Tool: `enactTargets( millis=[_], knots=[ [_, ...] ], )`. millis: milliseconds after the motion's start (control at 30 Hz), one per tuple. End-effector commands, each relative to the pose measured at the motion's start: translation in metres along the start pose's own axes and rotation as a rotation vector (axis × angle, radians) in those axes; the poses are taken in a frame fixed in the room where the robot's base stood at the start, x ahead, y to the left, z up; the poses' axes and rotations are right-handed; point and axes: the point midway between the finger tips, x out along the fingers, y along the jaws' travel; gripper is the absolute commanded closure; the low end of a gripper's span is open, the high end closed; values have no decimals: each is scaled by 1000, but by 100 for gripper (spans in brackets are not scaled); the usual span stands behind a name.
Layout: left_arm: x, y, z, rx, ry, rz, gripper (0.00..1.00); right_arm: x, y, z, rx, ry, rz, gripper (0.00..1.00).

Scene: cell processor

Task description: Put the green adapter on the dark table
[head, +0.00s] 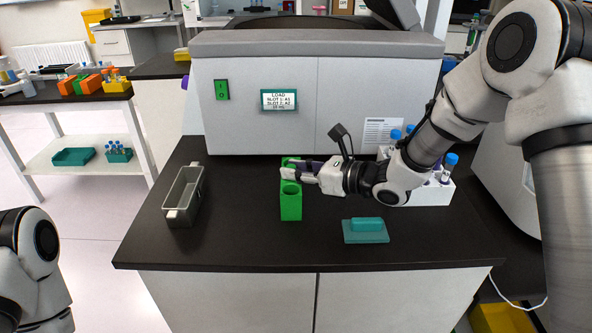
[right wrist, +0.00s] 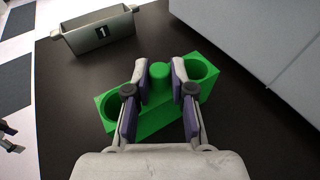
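The green adapter (head: 291,207) is a long block with round holes and a short post (right wrist: 160,78) between them. It rests on the black top of the bench (head: 225,245) in front of the big grey machine. My right gripper (right wrist: 160,85) has one finger on each side of the post; I cannot tell whether they press on it. In the head view this gripper (head: 300,170) covers part of the adapter. Another dark-topped table (head: 40,97) stands at the far left, holding orange, green and yellow racks. My left arm shows at the lower left; its gripper is out of the head view.
A grey bin (head: 184,197) stands left of the adapter. A teal block (head: 366,231) lies to its right. A white rack (head: 430,193) with blue-capped tubes stands behind my right wrist. The machine (head: 315,100) closes off the back. The bench's front left is clear.

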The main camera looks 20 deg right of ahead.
Motion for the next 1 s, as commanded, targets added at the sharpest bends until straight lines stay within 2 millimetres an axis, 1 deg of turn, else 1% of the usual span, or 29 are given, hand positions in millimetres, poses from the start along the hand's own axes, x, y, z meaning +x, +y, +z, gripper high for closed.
enactTargets(
  millis=[333, 467, 500, 567, 700, 800, 900, 1000],
  knots=[
    [-1, 0, 0, 0, 0, 0, 13, 0, 0, 0, 0, 3, 1, 54],
    [-10, 0, 0, 0, 0, 0, 13, -3, 0, 6, 1, 2, 0, 54],
    [-5, 0, 0, 0, 1, 0, 13, -10, -1, 3, 4, 0, -2, 54],
    [-2, 0, 0, 0, 1, 0, 13, -22, -2, 3, 6, -3, -4, 54],
    [4, 0, 0, 0, 0, 0, 13, -59, -1, 3, 7, -6, -3, 54],
    [7, 0, 0, 0, 0, 0, 13, -84, -1, 4, 6, -7, -3, 54],
    [11, 0, 0, 0, 0, 0, 13, -102, -1, 4, 4, -7, -2, 54],
    [13, 0, 0, 0, 0, 0, 13, -114, 0, 4, 3, -4, -1, 54]
  ],
)
